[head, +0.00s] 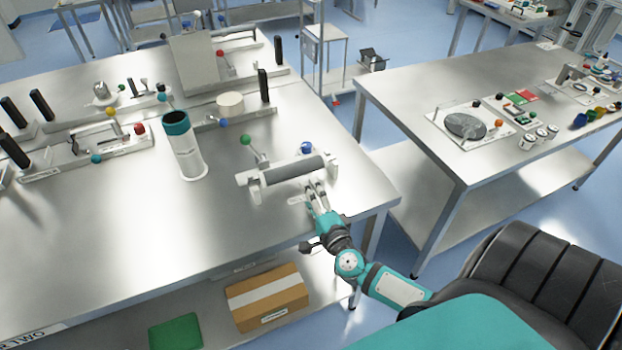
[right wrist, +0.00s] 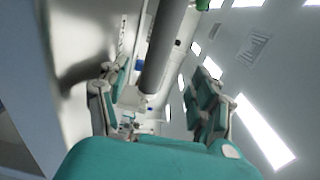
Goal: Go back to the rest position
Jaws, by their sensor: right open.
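My right gripper (head: 316,190) is at the front right part of the left steel table (head: 240,225), just in front of a fixture with a dark grey roller (head: 291,170). In the right wrist view the gripper (right wrist: 160,100) has its two fingers wide apart. The grey roller (right wrist: 165,48) shows beyond and between the fingers there. Nothing is held between them. I cannot tell from the head view whether the fingertips touch the fixture. My left gripper does not show.
The fixture has a green knob (head: 246,140) and a blue knob (head: 307,147). A white cylinder with a teal top (head: 184,150) stands to its left. A second steel table (head: 420,100) is at the right. A cardboard box (head: 267,297) lies on the lower shelf. The table's front middle is clear.

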